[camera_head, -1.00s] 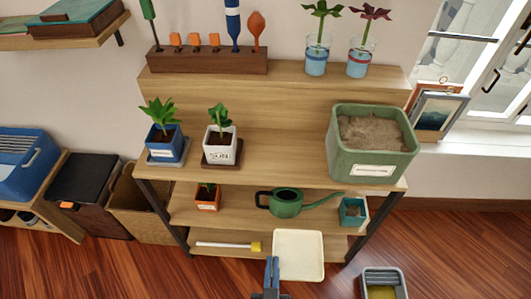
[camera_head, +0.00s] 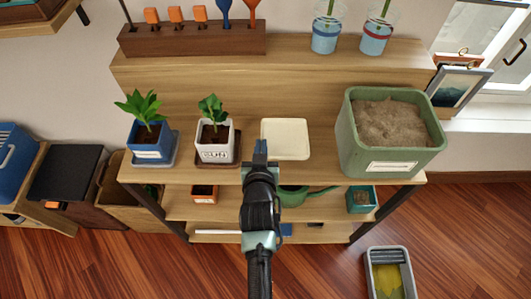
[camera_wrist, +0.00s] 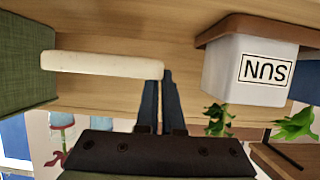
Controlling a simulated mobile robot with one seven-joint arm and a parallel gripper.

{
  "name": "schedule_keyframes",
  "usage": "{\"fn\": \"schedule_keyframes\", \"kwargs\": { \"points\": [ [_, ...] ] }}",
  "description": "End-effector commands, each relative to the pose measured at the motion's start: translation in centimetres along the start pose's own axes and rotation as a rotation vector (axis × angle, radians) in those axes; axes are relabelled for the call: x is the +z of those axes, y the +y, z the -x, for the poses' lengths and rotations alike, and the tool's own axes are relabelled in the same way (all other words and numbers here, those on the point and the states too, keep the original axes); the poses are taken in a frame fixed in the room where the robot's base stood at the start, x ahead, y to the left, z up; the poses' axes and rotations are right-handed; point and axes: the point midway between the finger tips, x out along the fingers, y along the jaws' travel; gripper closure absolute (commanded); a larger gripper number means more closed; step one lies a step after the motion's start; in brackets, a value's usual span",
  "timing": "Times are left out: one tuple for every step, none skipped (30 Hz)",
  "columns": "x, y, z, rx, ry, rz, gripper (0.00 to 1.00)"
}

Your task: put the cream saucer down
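The cream saucer (camera_head: 287,139) is a pale square with rounded corners. It lies level at the upper shelf top (camera_head: 290,172), between the white SUN pot (camera_head: 214,147) and the green tub (camera_head: 392,147). I cannot tell whether it touches the shelf or is just above it. My gripper (camera_head: 261,148) is at the saucer's left edge, its fingers close together and shut on that rim. In the wrist view, which is upside down, the saucer (camera_wrist: 100,65) shows edge-on, with its right end at the fingertips (camera_wrist: 160,78).
A blue pot (camera_head: 151,146) with a plant stands left of the SUN pot. Behind are a wooden tool rack (camera_head: 195,39) and two glasses (camera_head: 325,36). Shelf space behind the saucer is clear. A green watering can (camera_head: 292,196) is on the shelf below.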

Motion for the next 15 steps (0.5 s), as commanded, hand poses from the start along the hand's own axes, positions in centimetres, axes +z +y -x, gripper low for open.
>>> {"fn": "schedule_keyframes", "kwargs": {
  "points": [
    [0.3,0.0,-0.2,0.001,0.003,0.001,1.00],
    [0.5,0.0,-0.3,0.001,0.004,0.001,1.00],
    [0.8,0.0,-0.5,0.001,0.003,0.000,1.00],
    [1.2,0.0,-0.6,0.001,0.002,0.000,1.00],
    [1.6,0.0,-0.7,0.001,0.003,0.000,1.00],
    [2.2,0.0,-1.0,0.000,0.001,0.000,1.00],
    [2.7,0.0,-1.2,0.000,0.001,0.001,1.00],
    [3.1,0.0,-1.4,0.001,0.002,0.001,1.00],
    [3.7,0.0,-1.6,0.001,0.002,0.000,1.00],
    [3.9,-0.1,-1.7,0.001,0.003,0.000,1.00],
    [4.2,-0.1,-1.8,0.001,0.003,0.000,1.00],
    [4.4,-0.1,-1.9,0.000,0.003,0.001,1.00],
    [4.5,-0.1,-1.9,0.000,0.004,0.001,1.00],
    [4.5,-0.1,-1.9,0.000,0.005,0.001,1.00],
    [4.5,-0.1,-1.9,0.000,0.006,0.001,1.00]
  ]
}}
